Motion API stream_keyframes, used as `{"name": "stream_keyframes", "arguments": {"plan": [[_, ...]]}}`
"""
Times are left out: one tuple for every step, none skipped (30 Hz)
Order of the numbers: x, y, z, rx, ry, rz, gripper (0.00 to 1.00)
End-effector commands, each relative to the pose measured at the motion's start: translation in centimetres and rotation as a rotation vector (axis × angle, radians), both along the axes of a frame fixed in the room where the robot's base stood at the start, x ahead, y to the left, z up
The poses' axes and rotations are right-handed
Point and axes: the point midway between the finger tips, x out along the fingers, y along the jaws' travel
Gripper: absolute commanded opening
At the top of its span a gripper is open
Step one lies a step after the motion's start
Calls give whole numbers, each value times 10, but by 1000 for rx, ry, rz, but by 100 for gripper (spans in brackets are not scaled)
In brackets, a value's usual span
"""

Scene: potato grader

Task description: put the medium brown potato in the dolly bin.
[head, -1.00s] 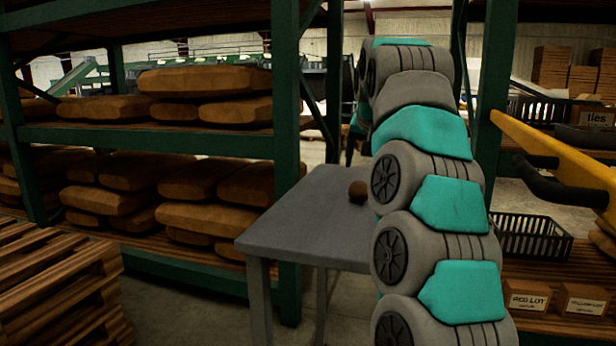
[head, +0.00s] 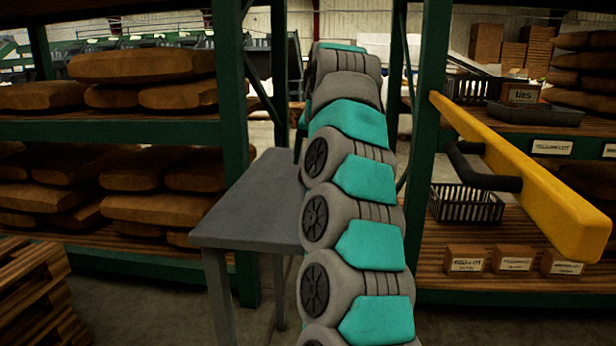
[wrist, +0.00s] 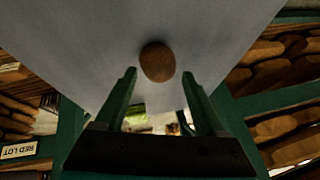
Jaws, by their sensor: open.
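The brown potato (wrist: 157,62) lies on the grey table, seen in the wrist view. My gripper (wrist: 159,75) is open, with one finger on each side of the potato's near end in the picture. The fingers are apart from it, and I cannot tell how far above or short of it they are. In the head view the grey table (head: 246,206) stands at the middle left. My arm covers its right part, and the potato and gripper are hidden there. I cannot make out a dolly bin in either view.
A shelf of brown sacks (head: 150,177) stands behind the table, left. A pallet stack (head: 38,297) is at lower left. At right, a yellow bar (head: 530,185) with a black handle juts out before a shelf holding a black crate (head: 466,204) and small labelled boxes (head: 514,260).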

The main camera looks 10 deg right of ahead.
Motion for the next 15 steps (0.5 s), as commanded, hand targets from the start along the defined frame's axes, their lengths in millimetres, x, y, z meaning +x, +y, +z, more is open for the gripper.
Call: {"name": "stream_keyframes", "arguments": {"plan": [[3,1,-8,1,7,2,72],[5,2,-12,1,8,4,72],[8,2,-17,1,6,4,72],[11,2,-21,1,4,3,72],[13,1,-24,1,3,2,72],[16,1,-28,1,4,0,72],[17,1,-31,1,4,0,72],[18,1,-33,1,4,0,72],[19,1,-34,0,5,-1,72],[19,1,-34,1,4,0,72],[19,1,-34,1,3,-1,72],[19,1,-34,1,3,-1,72],[19,1,-34,0,2,-1,72],[19,1,-34,0,2,-1,72],[19,0,-33,0,2,-1,70]]}}
